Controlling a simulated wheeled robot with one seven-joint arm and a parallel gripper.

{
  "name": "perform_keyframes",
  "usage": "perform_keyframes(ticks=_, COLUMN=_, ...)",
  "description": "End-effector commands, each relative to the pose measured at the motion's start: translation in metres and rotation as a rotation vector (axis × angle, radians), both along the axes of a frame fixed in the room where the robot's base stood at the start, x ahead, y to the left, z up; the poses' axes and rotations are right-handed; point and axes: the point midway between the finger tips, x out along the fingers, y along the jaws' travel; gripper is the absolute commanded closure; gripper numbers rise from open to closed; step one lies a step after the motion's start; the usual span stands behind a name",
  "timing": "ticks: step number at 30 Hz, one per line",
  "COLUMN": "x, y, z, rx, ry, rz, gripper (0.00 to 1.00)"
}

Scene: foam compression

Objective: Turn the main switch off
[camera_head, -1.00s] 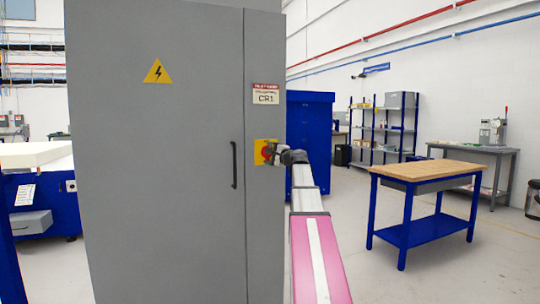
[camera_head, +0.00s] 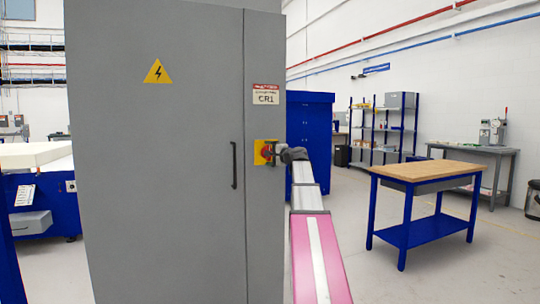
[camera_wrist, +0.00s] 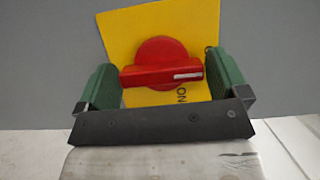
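The main switch is a red rotary knob (camera_wrist: 160,64) on a yellow plate (camera_wrist: 117,30), fixed to the front of a grey cabinet. In the wrist view its raised bar lies nearly level, with a white mark at the right end. Black "ON" lettering shows sideways below the bar. The green fingers of my gripper (camera_wrist: 166,72) stand wide apart, one at each end of the bar. Contact between fingers and bar cannot be made out. In the head view my gripper (camera_head: 279,153) is just right of the knob (camera_head: 266,152), in front of the plate (camera_head: 259,159).
The tall grey cabinet (camera_head: 160,190) has a black vertical handle (camera_head: 234,165) left of the switch and a CR1 label (camera_head: 266,94) above it. A wooden-topped blue workbench (camera_head: 432,170) stands to the right, with open floor around it.

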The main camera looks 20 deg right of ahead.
Motion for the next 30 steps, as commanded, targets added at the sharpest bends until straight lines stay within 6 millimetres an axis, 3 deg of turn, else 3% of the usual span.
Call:
perform_keyframes(ticks=11, x=-0.008, y=-0.003, z=0.0, rx=0.003, ry=0.0, rz=-0.001, gripper=0.0)
perform_keyframes(ticks=24, x=-0.078, y=-0.034, z=0.0, rx=0.002, ry=0.0, rz=-0.001, gripper=0.0)
perform_keyframes(ticks=30, x=-0.096, y=-0.043, z=0.0, rx=0.002, ry=0.0, rz=0.0, gripper=0.0)
